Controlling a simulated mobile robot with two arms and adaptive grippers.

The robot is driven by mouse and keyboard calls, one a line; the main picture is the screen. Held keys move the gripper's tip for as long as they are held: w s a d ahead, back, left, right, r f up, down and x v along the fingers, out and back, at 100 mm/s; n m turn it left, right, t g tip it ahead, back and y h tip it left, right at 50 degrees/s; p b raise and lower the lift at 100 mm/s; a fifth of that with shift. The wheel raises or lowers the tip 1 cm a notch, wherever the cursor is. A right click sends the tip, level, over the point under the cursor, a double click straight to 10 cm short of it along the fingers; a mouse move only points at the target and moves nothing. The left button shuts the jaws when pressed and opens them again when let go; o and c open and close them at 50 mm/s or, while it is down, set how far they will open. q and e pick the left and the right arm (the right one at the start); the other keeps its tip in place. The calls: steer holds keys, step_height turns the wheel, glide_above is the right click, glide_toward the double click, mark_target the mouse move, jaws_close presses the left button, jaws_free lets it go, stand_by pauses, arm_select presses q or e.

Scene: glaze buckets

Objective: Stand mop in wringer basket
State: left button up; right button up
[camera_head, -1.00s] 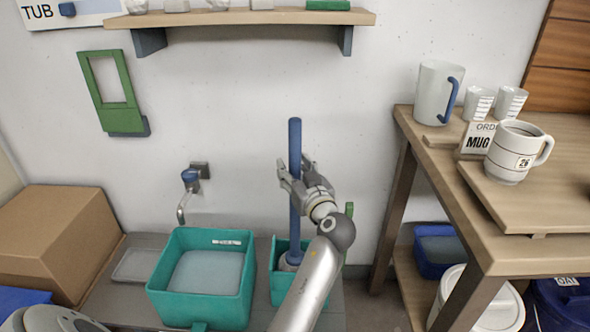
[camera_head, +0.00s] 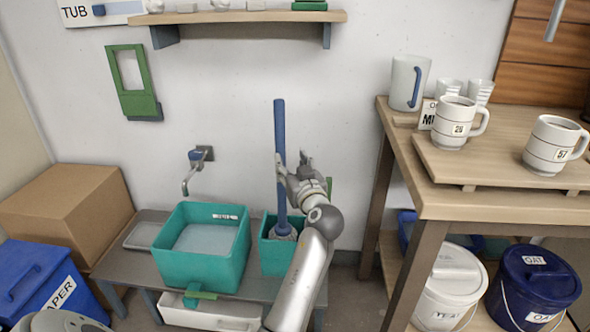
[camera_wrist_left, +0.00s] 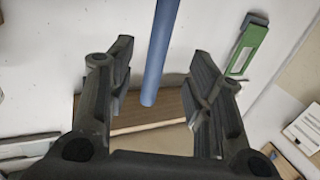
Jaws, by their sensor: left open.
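My arm partly hides this bin. My left gripper (camera_head: 293,163) is open beside the upper handle, with one finger close to it in the picture. In the left wrist view the handle (camera_wrist_left: 160,50) shows between and beyond the spread fingers (camera_wrist_left: 160,90), with no visible contact. My right gripper is not in view.
A larger teal tub (camera_head: 202,275) stands left of the bin on a low grey bench (camera_head: 120,262), below a wall tap (camera_head: 198,160). A wooden table (camera_head: 480,200) with mugs stands at right, lidded buckets beneath. A shelf (camera_head: 245,17) hangs above.

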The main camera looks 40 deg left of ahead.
arm_select(q)
steer(key=s+d+f+m+g+h, duration=0.1)
steer(key=s+d+f+m+h, duration=0.25)
steer(key=s+f, duration=0.55)
steer(key=s+d+f+m+g+h, duration=0.25)
steer(key=s+d+f+h, duration=0.35)
steer(key=f, duration=0.5)
steer(key=s+d+f+m+g+h, duration=0.2)
steer(key=s+d, duration=0.4)
steer(key=s, duration=0.4)
steer(key=s+d+f+m+g+h, duration=0.1)
steer(key=s+d+f+m+h, duration=0.2)
steer(key=s+d, duration=0.3)
steer(key=s+f+m, duration=0.1)
steer(key=s, duration=0.3)
steer(key=shift+s+d+f+m+g, duration=0.3)
steer(key=shift+s+f+g, duration=0.05)
